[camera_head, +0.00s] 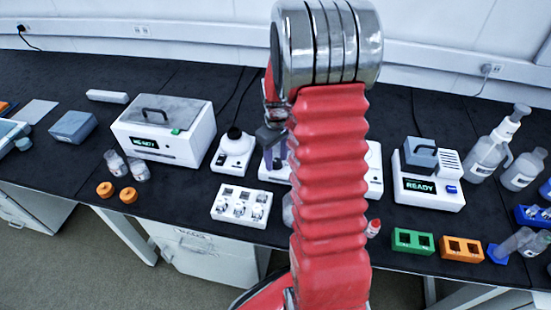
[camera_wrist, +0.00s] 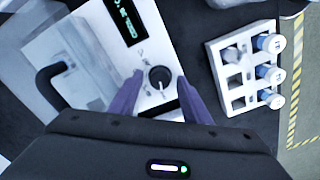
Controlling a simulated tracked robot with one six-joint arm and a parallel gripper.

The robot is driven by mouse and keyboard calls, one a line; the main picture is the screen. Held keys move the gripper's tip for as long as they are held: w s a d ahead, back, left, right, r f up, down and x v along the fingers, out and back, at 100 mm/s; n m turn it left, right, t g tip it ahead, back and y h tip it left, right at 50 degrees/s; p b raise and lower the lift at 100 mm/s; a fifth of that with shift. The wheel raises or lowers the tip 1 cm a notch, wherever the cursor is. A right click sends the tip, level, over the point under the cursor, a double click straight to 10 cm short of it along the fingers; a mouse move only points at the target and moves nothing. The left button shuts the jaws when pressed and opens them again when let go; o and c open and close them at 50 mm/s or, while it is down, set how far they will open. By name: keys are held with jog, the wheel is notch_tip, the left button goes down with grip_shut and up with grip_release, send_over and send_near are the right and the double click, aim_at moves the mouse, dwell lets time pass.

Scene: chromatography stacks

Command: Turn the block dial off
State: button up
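The block dial (camera_wrist: 159,78) is a small dark round knob on the white front panel of the block (camera_wrist: 150,20) in the wrist view. A dark display with pale rotated characters, too small to read, sits above it. My gripper (camera_wrist: 159,82) is open, with one purple finger on each side of the dial. I cannot tell whether either finger touches it. In the head view my gripper (camera_head: 275,155) is partly hidden by my red arm, which also covers most of the block; a white edge (camera_head: 375,172) shows at its right.
A white rack (camera_wrist: 212,68) with several vials stands beside the block, and it shows in the head view (camera_head: 228,212). A lidded box (camera_head: 195,150) and a small white device (camera_head: 232,160) stand to the left. A unit reading READY (camera_head: 428,200) stands at right.

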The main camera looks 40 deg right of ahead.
aim_at(276, 161)
jog(key=shift+r, duration=0.15)
notch_tip(276, 161, up, 13)
jog(key=shift+r, duration=0.2)
dwell(0.6)
jog(key=shift+m, duration=0.3)
